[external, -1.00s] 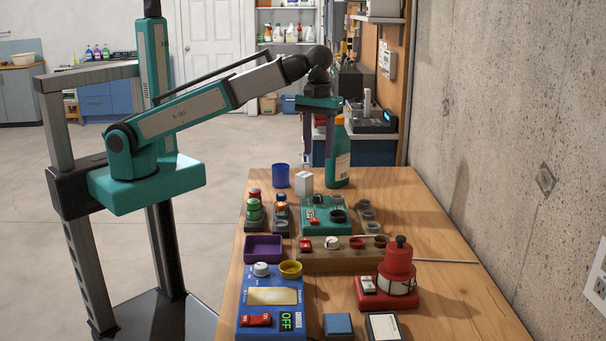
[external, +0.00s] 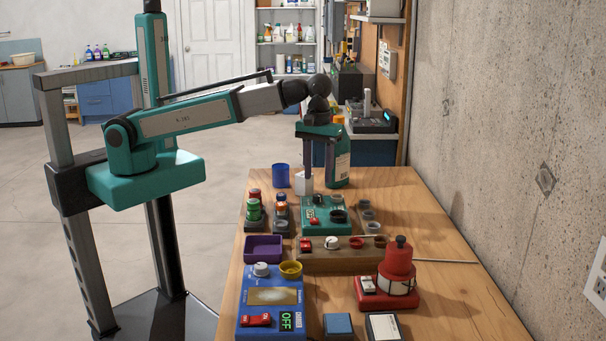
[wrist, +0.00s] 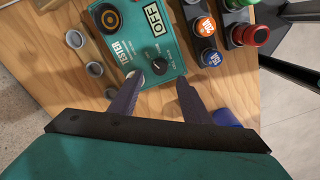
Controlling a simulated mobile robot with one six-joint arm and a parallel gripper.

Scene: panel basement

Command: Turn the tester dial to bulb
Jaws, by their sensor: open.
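The tester (external: 325,212) is a teal box on the workbench. My gripper (external: 318,178) points down over the bench beyond the tester. In the wrist view my gripper (wrist: 160,78) is open and empty, with the dial ahead between its two fingertips. I cannot tell the height of the fingertips above the tester.
A blue cup (external: 281,175), a white block (external: 304,183) and a green bottle (external: 341,168) stand behind. A wooden strip, blue charger and red lamp are nearer the camera.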

